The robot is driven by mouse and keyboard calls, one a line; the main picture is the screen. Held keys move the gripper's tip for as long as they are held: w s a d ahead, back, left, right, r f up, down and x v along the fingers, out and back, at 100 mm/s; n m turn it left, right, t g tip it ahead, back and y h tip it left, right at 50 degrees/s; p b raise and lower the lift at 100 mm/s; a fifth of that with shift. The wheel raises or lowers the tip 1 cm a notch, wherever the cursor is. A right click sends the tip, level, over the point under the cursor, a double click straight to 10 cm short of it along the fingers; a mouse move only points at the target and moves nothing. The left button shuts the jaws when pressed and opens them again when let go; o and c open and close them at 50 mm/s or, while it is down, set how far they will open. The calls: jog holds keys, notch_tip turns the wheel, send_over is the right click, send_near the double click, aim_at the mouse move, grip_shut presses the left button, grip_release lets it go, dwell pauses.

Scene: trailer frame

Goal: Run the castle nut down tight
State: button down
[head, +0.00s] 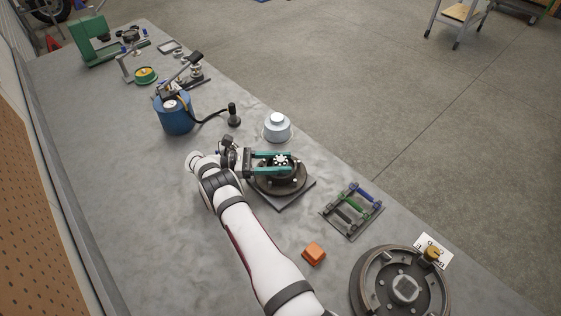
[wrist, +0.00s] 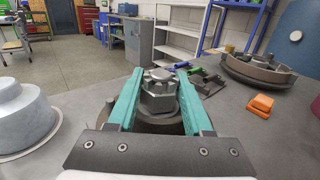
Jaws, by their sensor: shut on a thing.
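The castle nut (wrist: 158,97) is a grey metal nut with a slotted top, standing upright in the middle of the wrist view. In the head view the nut (head: 282,160) sits over the centre of a dark round hub (head: 276,184) on a square base plate. My gripper (head: 279,161) has two teal fingers that reach over the hub, one on each side of the nut. In the wrist view my gripper (wrist: 158,74) is shut on the nut. The thread under the nut is hidden, so its seating cannot be told.
A light grey-blue stepped cap (head: 277,128) stands just behind the hub. A rack with green and blue bars (head: 353,211), an orange block (head: 314,253) and a brake drum assembly (head: 371,268) lie to the right. A blue canister (head: 175,115) stands to the left.

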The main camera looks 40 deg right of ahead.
dwell(0.4)
jog(key=shift+c, duration=1.5)
grip_release()
jog(key=r, duration=0.3)
jog(key=s+r, duration=0.1)
jog(key=r, duration=0.1)
jog(key=shift+d, duration=0.25)
jog(key=s+d+r, duration=0.4)
jog(key=s+r, duration=0.2)
jog(key=s, duration=0.3)
jog(key=shift+s, duration=0.4)
